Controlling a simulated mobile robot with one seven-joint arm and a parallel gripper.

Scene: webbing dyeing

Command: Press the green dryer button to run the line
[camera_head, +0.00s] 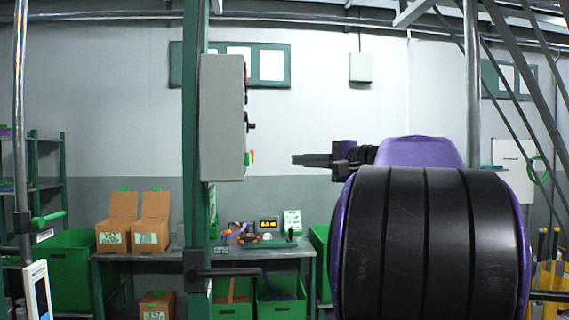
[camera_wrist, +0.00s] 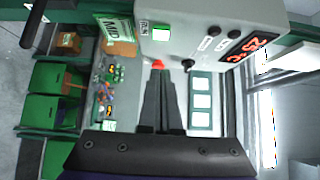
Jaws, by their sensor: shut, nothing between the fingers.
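The grey control box (camera_head: 221,118) is fixed to a green post, its control face turned right toward my gripper. A red button (camera_wrist: 158,64) shows just beyond my fingertips. My gripper (camera_head: 295,160) is shut and empty, pointing left at about the green button's height, with a gap to the box. In the wrist view its fingers (camera_wrist: 159,78) are together.
The box also carries dark knobs (camera_wrist: 188,64) and a red digital display (camera_wrist: 247,46). A workbench (camera_head: 280,252) with small items and green bins (camera_head: 80,270) lies behind.

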